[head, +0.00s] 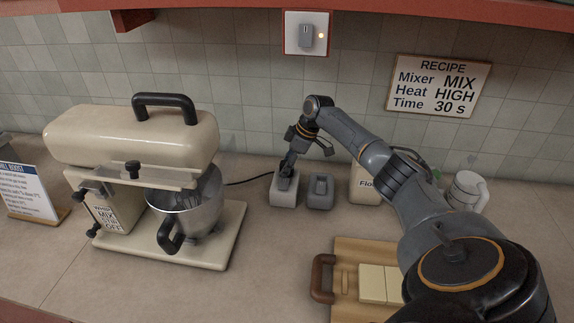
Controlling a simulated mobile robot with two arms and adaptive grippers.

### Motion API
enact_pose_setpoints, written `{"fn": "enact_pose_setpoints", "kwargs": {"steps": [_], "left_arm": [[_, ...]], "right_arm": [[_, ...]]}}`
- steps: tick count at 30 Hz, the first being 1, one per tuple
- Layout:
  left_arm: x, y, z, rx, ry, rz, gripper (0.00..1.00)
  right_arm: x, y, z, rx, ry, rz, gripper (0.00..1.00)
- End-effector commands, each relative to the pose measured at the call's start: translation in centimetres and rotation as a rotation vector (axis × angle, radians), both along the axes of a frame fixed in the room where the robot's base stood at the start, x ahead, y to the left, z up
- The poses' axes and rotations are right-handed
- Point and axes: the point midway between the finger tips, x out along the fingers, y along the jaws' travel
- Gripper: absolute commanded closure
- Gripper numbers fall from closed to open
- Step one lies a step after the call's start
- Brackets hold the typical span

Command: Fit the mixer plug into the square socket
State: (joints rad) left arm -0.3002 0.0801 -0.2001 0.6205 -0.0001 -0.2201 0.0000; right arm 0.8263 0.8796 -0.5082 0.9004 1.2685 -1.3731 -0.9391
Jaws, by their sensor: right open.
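The cream mixer (135,140) stands on the counter at the left, with a steel bowl (190,205). Its black cord (250,181) runs right to a light grey block (284,198). A dark piece that looks like the plug (284,181) stands at the block's top; its shape is partly hidden by my gripper. A darker grey block (320,198) with a raised grey piece stands beside it. I cannot tell which block has the square socket. My right gripper (306,156) is open just above the light block; whether it touches the dark piece is unclear. My left gripper is not in view.
A white wall plate (293,46) with a grey piece and a lit orange dot is above. A flour container (362,190) and a white jug (467,190) stand behind my right arm. A wooden board (345,250) with pale blocks lies in front. Counter between mixer and board is clear.

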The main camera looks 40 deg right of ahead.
Motion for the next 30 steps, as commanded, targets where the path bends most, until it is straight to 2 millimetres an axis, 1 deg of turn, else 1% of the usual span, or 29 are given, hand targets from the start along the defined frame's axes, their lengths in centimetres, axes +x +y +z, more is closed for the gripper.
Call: {"fn": "enact_pose_setpoints", "kwargs": {"steps": [4,8,11,18,21,25,30], "left_arm": [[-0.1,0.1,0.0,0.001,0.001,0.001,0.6],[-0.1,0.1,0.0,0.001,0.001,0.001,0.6],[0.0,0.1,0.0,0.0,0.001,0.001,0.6],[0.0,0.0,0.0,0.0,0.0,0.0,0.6],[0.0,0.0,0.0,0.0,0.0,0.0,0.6],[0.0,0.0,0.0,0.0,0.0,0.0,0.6],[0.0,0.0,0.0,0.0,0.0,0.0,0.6]], "right_arm": [[-0.1,0.0,0.1,0.0,0.001,0.0,0.46],[-0.3,-0.3,1.1,0.001,0.001,0.0,0.46],[-0.9,-0.8,2.7,-0.002,-0.002,0.001,0.46],[-2.3,-2.1,7.5,-0.001,-0.001,-0.001,0.46],[-2.8,-2.5,9.1,-0.001,-0.002,-0.001,0.46],[-3.3,-2.8,10.4,0.001,-0.001,0.0,0.46],[-3.5,-3.0,11.0,0.0,0.001,0.0,0.46]]}}
